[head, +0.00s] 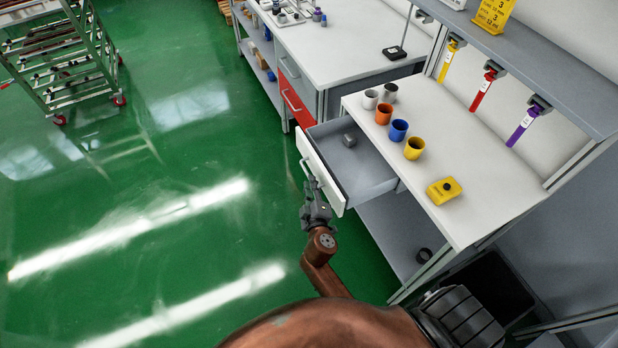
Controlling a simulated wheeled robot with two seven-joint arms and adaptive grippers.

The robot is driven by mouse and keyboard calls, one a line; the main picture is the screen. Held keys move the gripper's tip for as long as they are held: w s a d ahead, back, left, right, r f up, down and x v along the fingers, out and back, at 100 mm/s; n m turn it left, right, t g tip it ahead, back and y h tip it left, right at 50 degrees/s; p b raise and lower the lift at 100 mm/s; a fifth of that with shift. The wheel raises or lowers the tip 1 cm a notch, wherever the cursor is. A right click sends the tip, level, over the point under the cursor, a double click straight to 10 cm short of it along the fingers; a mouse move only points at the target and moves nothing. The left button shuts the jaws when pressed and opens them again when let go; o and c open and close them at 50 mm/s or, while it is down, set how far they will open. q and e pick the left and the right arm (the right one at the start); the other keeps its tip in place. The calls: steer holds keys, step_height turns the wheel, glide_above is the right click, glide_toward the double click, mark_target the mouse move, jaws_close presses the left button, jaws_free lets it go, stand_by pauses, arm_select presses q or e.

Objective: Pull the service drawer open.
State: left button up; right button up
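The service drawer (321,171) has a white front and a grey inside, and it stands well out from under the white worktop on the right. A small dark grey block (349,139) lies inside it. The drawer's bar handle (305,168) is on its front face. My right gripper (313,185) is at the handle's near end, and its fingers overlap the handle in this view. They are too small and dark to tell whether they are closed around it. My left gripper is not in view.
Several coloured cups (398,130) and a yellow button box (443,190) stand on the worktop (475,205). A second bench with a red drawer (297,102) is behind. A metal rack cart (62,60) stands at the far left. The green floor between is clear.

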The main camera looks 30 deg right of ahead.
steer(key=shift+v, duration=1.4)
